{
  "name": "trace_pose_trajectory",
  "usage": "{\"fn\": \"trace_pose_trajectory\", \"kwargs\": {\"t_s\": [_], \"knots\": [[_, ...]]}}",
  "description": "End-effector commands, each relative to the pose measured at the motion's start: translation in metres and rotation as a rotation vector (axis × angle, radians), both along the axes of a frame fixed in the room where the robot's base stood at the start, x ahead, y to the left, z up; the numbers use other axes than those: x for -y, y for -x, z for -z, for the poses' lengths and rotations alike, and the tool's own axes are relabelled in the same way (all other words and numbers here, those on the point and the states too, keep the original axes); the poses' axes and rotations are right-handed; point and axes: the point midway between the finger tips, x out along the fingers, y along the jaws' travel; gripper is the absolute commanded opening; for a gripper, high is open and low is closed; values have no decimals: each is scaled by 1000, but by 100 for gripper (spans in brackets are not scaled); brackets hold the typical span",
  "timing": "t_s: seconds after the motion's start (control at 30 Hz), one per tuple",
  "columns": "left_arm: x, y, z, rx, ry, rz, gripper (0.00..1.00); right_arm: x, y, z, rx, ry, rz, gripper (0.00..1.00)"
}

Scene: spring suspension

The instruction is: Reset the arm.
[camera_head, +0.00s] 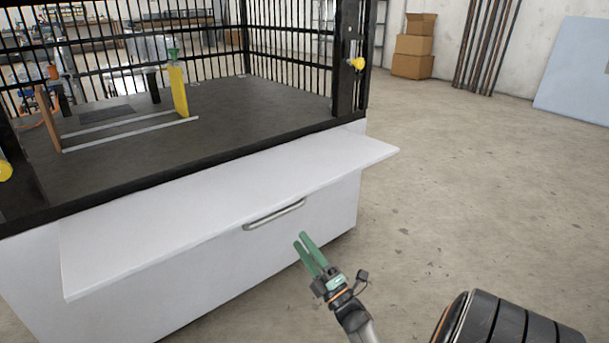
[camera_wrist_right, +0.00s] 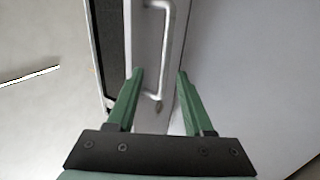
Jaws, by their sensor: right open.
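My right gripper (camera_head: 307,250) has two green fingers and hangs in front of the white cabinet front (camera_head: 225,265), below and right of the metal bar handle (camera_head: 274,213). In the right wrist view the fingers of the right gripper (camera_wrist_right: 160,85) stand apart with nothing held between them. The handle (camera_wrist_right: 166,45) shows ahead of and between the fingertips there; I cannot tell that anything touches it. My left gripper is not in view.
A white ledge (camera_head: 230,205) juts out above the handle. Behind it is a black-barred cage (camera_head: 290,45) holding a fixture with a yellow upright (camera_head: 178,90). Cardboard boxes (camera_head: 413,50) stand at the back wall. The concrete floor (camera_head: 480,150) to the right is open.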

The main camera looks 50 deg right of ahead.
Motion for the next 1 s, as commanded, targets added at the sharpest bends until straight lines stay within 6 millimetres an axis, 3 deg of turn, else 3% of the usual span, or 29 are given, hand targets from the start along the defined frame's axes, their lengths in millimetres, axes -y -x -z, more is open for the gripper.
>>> {"fn": "trace_pose_trajectory", "kwargs": {"t_s": [0.77, 0.87, 1.0], "knots": [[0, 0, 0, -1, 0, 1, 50, -4, 3, 6, -1, 1, -4, 52], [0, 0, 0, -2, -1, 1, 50, -8, 1, 0, 6, -2, -23, 52], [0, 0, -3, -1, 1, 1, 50, -38, -9, -35, 41, -30, -143, 52]]}}
